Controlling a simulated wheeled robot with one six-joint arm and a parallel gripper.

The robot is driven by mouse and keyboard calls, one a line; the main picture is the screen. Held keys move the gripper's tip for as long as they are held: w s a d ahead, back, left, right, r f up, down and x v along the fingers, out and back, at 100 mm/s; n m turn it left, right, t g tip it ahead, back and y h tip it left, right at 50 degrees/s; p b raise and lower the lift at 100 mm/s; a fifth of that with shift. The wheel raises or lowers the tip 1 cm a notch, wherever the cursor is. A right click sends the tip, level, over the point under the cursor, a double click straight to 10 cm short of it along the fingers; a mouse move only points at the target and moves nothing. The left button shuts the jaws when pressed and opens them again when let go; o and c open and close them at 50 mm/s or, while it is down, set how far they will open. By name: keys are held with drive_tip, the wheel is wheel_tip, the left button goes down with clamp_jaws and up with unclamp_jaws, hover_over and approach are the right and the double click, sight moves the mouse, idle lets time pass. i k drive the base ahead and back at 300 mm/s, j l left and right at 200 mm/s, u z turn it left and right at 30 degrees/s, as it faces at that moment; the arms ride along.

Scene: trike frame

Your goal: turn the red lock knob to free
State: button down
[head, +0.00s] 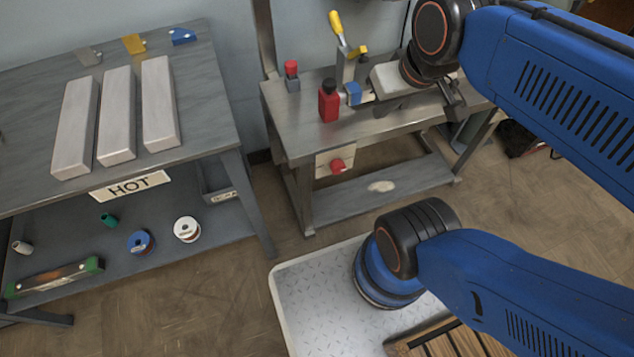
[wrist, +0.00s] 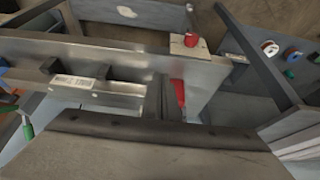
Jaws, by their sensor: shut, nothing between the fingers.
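The red lock knob (head: 337,166) sits on a pale plate (head: 322,160) on the front of the metal bench. It also shows at the top of the wrist view as a red knob (wrist: 190,40) on its plate. Which way the knob is turned is too small to tell. My gripper (wrist: 163,100) is shut and empty over the bench top, apart from the knob. In the head view my arm partly hides it.
A red bottle (head: 329,108) and a yellow-handled clamp (head: 337,25) stand on the bench (head: 300,130). Left is a table marked HOT (head: 130,185) with metal bars. Open floor lies before the bench.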

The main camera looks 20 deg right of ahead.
sight(338, 166)
drive_tip(key=j+z, duration=0.2)
drive_tip(key=z, duration=0.15)
drive_tip(key=j+z, duration=0.15)
drive_tip(key=z, duration=0.2)
drive_tip(key=k+j+z, duration=0.15)
drive_tip(key=j, duration=0.3)
drive_tip(key=k+j+z, duration=0.1)
drive_tip(key=k+j, duration=0.15)
drive_tip(key=j, duration=0.2)
drive_tip(key=k+j+z, duration=0.15)
drive_tip(key=j, duration=0.3)
drive_tip(key=k+j+z, duration=0.15)
drive_tip(key=k+j, duration=0.35)
drive_tip(key=j, duration=0.15)
drive_tip(key=k+j, duration=0.15)
drive_tip(key=j, duration=0.2)
drive_tip(key=k+j, duration=0.2)
drive_tip(key=j, duration=0.1)
